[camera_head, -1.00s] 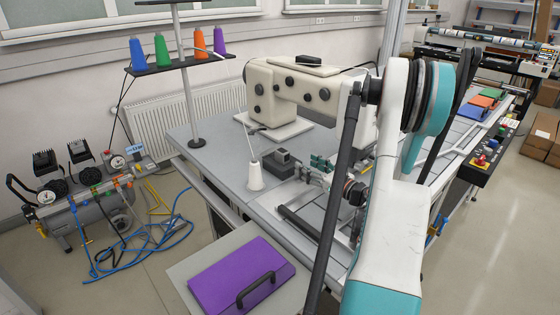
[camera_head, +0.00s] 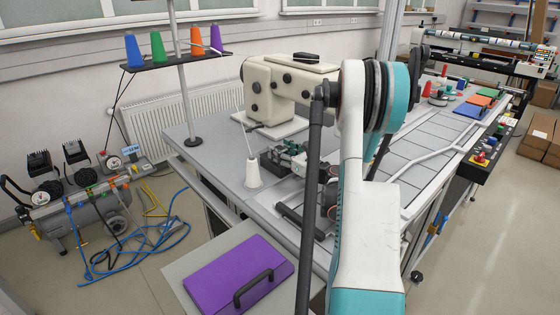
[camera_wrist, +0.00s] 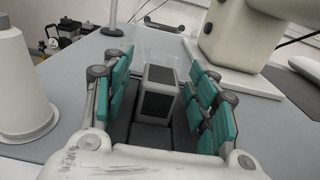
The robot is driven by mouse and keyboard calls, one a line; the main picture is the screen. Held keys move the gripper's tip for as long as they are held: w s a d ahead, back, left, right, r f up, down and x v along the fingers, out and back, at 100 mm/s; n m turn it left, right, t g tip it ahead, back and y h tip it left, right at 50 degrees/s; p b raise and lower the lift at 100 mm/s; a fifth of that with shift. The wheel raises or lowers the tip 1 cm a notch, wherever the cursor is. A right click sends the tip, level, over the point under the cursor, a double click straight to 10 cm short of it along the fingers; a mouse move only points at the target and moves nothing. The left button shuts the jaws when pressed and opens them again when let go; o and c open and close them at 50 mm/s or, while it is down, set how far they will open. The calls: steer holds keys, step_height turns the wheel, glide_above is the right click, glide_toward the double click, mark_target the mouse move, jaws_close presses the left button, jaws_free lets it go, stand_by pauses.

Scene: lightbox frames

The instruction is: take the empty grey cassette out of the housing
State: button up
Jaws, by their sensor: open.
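A small grey box with dark panels (camera_wrist: 160,78) stands on the grey table, and I take it to be the cassette in its housing. I cannot tell where cassette and housing part. My gripper (camera_wrist: 162,68) is open, its teal-padded fingers on either side of the box in the wrist view, with no clear grip on it. In the head view my gripper (camera_head: 284,155) is low over the table, beside the white thread cone (camera_head: 253,172), and largely hides the box. A clear, see-through piece shows behind the box in the wrist view.
The cream sewing machine (camera_head: 290,85) stands close behind, and its base is near the right finger. The thread cone also shows close at left in the wrist view (camera_wrist: 20,90). A thread stand (camera_head: 185,100) rises at the left back. A purple case (camera_head: 238,275) lies in front.

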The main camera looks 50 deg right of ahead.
steer(key=shift+w, duration=0.1)
steer(key=c, duration=1.2)
steer(key=shift+r, duration=0.15)
